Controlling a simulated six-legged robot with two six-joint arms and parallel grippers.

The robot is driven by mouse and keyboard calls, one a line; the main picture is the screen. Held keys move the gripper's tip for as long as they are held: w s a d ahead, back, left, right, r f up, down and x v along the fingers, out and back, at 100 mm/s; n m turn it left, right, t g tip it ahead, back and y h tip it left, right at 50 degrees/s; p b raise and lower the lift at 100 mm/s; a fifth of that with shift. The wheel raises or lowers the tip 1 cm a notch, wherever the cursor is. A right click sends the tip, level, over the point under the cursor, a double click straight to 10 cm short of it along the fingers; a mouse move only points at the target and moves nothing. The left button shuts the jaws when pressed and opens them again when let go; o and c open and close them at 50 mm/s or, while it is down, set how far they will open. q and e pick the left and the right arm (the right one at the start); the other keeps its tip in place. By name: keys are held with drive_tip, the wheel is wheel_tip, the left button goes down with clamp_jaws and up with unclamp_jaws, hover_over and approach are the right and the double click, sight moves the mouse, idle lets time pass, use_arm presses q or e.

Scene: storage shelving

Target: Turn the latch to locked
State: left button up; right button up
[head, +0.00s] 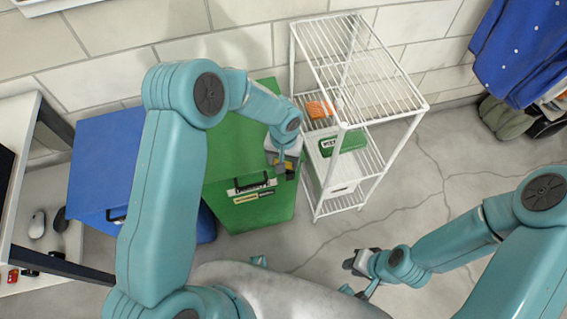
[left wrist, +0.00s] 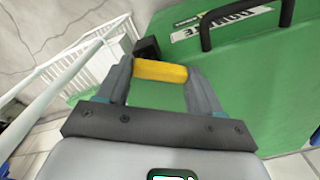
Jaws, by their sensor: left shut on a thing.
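The latch has a yellow bar (left wrist: 160,71) and a black block (left wrist: 147,48) beside it, at the edge of a large green box (head: 225,158). The green box also fills much of the left wrist view (left wrist: 240,95). My left gripper (left wrist: 162,84) is shut on the yellow bar, with a finger at each end. In the head view my left gripper (head: 284,168) is at the box's right side and hides most of the latch. My right gripper (head: 354,263) is low over the floor, away from the box; its finger gap is unclear.
A white wire shelf (head: 345,125) stands close to the right of the green box, holding an orange item (head: 319,109) and a green container (head: 343,144). A blue box (head: 105,160) is on the left. The floor (head: 440,190) at right is clear.

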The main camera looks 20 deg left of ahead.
use_arm(q)
drive_tip(key=m, duration=0.1)
drive_tip(key=m+b, duration=0.1)
drive_tip(key=m, duration=0.1)
drive_tip(key=shift+w, duration=0.3)
drive_tip(key=m, duration=0.2)
drive_tip(key=shift+w+d+m, duration=0.1)
drive_tip(key=shift+w+m, duration=0.15)
drive_tip(key=shift+m, duration=0.05)
drive_tip(key=m, duration=0.3)
drive_tip(key=shift+w+d+b, duration=0.15)
drive_tip(key=shift+w+b, duration=0.05)
drive_tip(key=shift+b, duration=0.1)
drive_tip(key=shift+w+d+m, duration=0.15)
drive_tip(key=shift+d+m, duration=0.05)
drive_tip(key=shift+m, duration=1.3)
drive_tip(key=o, duration=1.1)
drive_tip(key=shift+c, duration=0.2)
